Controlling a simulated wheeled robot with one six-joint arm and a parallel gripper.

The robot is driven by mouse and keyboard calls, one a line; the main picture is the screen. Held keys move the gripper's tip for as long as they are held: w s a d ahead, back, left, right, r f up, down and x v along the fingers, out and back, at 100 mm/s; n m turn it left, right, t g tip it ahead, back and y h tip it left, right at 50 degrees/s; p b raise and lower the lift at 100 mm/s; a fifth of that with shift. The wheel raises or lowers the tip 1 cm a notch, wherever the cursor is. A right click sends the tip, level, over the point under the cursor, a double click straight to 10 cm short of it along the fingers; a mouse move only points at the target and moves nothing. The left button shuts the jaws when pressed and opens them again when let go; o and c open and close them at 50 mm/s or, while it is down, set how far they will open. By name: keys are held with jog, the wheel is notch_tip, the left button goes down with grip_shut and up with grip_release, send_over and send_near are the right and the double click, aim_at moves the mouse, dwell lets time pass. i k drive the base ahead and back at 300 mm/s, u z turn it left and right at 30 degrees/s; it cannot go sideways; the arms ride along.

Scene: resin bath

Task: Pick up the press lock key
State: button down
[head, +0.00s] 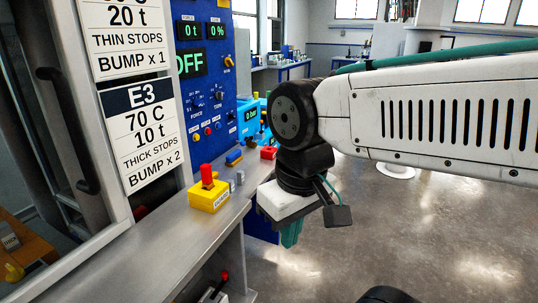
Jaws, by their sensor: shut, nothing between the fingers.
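A yellow block (207,200) with a small white label sits on the grey metal ledge. A red upright piece (206,175) stands in its top; it looks like the press lock key, but I cannot read the label to be sure. My gripper (291,236) hangs to the right of the block, past the ledge's edge, with its teal fingers pointing down. The fingers are shut and hold nothing. They are clear of the red piece and the yellow block.
The grey ledge (150,240) runs along the press. Small grey pieces (236,182), a blue piece (234,158) and a red block (268,153) lie farther along it. A blue control panel (207,100) and sign E3 (143,138) stand behind. Open floor (420,230) is at right.

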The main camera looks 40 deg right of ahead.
aim_at(207, 184)
jog(key=u, duration=0.05)
jog(key=k, duration=1.15)
jog(key=z, duration=0.7)
jog(key=i, duration=1.1)
jog(key=u, duration=0.45)
